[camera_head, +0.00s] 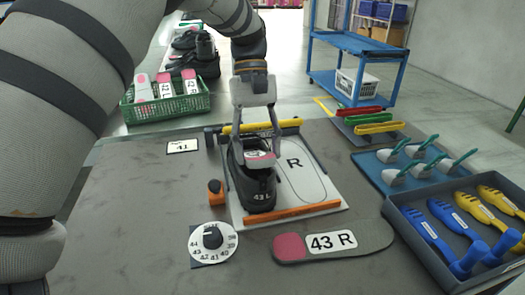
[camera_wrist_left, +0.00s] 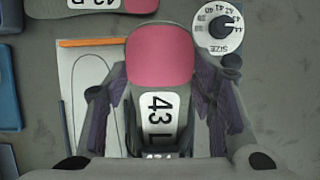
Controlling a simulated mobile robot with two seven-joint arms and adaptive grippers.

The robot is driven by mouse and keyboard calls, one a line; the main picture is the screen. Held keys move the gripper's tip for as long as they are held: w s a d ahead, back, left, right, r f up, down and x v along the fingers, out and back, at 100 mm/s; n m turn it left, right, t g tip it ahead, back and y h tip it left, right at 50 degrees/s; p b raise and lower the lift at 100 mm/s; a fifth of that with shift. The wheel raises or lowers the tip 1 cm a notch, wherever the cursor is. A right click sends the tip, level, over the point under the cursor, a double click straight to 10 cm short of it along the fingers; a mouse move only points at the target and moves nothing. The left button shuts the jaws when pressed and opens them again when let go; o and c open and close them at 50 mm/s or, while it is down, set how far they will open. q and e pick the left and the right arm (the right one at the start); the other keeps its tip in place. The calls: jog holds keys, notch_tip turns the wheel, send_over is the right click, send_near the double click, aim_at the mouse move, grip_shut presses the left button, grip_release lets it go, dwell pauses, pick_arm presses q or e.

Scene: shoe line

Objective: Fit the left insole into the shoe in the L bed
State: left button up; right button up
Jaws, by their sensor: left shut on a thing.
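My left gripper (camera_head: 258,150) is shut on the left insole (camera_head: 262,156), over the black shoe (camera_head: 257,190) in the L bed. In the left wrist view the insole (camera_wrist_left: 160,55) shows a pink end and a "43 L" label between my fingers (camera_wrist_left: 160,100). The insole hides most of the shoe there. I cannot tell whether the insole touches the shoe or is inside it. The bed board (camera_head: 322,206) shows an empty outline marked R beside the shoe. My right gripper is not in view.
A "43 R" insole (camera_head: 375,238) lies at the front right, next to a size dial (camera_head: 199,240). A grey tray (camera_head: 420,245) of blue and yellow tools stands at right. A green crate (camera_head: 150,112) holds insoles at back left.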

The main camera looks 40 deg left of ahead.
pick_arm(q)
jog(key=shift+w+a+f+b, duration=0.35)
jog(key=shift+w+a+f, duration=0.2)
jog(key=shift+w+a, duration=0.3)
jog(key=shift+a, duration=0.2)
jog(key=shift+t+y+p, duration=0.3)
jog(key=shift+p, duration=0.05)
jog(key=shift+c, duration=0.4)
jog(key=shift+f, duration=0.65)
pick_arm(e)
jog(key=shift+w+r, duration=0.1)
pick_arm(q)
jog(key=o, duration=1.2)
jog(key=shift+d, duration=0.1)
